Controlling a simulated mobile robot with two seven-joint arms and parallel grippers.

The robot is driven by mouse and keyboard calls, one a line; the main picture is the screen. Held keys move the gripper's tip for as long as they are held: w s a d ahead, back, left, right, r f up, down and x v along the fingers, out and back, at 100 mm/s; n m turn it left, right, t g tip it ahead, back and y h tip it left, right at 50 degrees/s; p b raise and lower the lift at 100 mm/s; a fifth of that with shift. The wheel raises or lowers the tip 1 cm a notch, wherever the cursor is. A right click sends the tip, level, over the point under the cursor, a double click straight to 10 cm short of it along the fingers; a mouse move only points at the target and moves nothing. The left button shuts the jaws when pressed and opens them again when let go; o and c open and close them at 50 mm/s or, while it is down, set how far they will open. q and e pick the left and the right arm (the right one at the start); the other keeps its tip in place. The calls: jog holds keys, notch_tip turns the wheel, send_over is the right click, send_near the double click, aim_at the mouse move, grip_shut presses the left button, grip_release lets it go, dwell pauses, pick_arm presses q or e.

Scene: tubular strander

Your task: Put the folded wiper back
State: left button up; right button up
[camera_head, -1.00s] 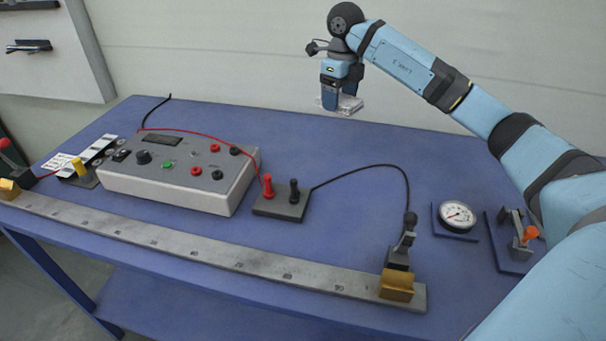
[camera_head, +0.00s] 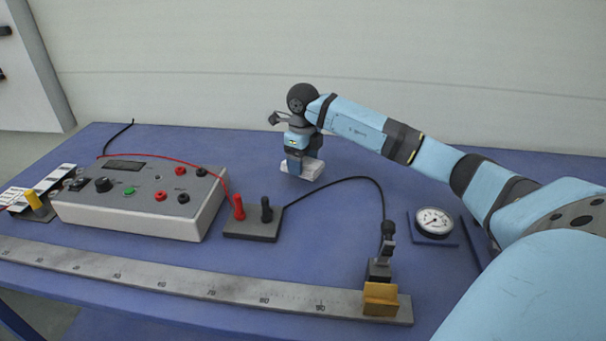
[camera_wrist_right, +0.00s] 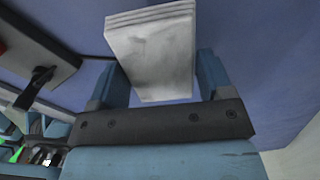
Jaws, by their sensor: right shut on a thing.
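The folded wiper (camera_head: 308,170) is a white, layered pad at the back middle of the blue table in the head view. My right gripper (camera_head: 300,172) is shut on it, pointing down. In the right wrist view the wiper (camera_wrist_right: 152,50) sits between the two fingers of my right gripper (camera_wrist_right: 155,82), its folded layers at the far end. The wiper is low over or on the table top; I cannot tell whether it touches. My left gripper is not in view.
A grey control box (camera_head: 140,205) stands on the left. A terminal block (camera_head: 254,227) with red and black plugs is in front of the wiper. A metal ruler bar (camera_head: 215,288) runs along the front edge. A dial gauge (camera_head: 434,222) lies right. Table around the wiper is clear.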

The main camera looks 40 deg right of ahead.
aim_at(303, 183)
jog(key=shift+f, duration=2.1)
jog(key=shift+f, duration=0.15)
jog(key=o, duration=0.8)
notch_tip(303, 183, up, 12)
jog(key=shift+r+p, duration=0.15)
jog(key=shift+p, duration=0.2)
